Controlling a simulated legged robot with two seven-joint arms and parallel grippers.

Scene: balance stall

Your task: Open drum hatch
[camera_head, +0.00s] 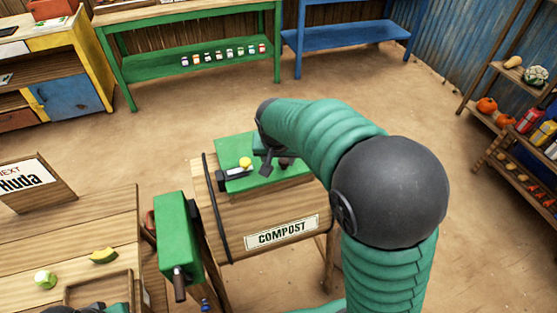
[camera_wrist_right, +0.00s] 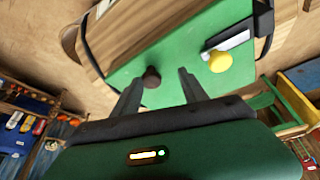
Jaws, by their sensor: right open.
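The wooden compost drum (camera_head: 240,222) lies on its stand, with a "COMPOST" label on its front. Its green hatch (camera_head: 233,150) on top looks closed and also shows in the right wrist view (camera_wrist_right: 185,42). A yellow knob (camera_wrist_right: 220,62) sits beside a dark and pale latch (camera_wrist_right: 230,40) at one edge of the hatch. A dark brown knob (camera_wrist_right: 151,76) is on the hatch. My left gripper is only a sliver at the bottom left, fingers hidden.
A green box with a dark handle (camera_head: 178,235) stands at the drum's left side. A shelf of produce (camera_head: 515,120) stands at right. Open floor lies behind the drum.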

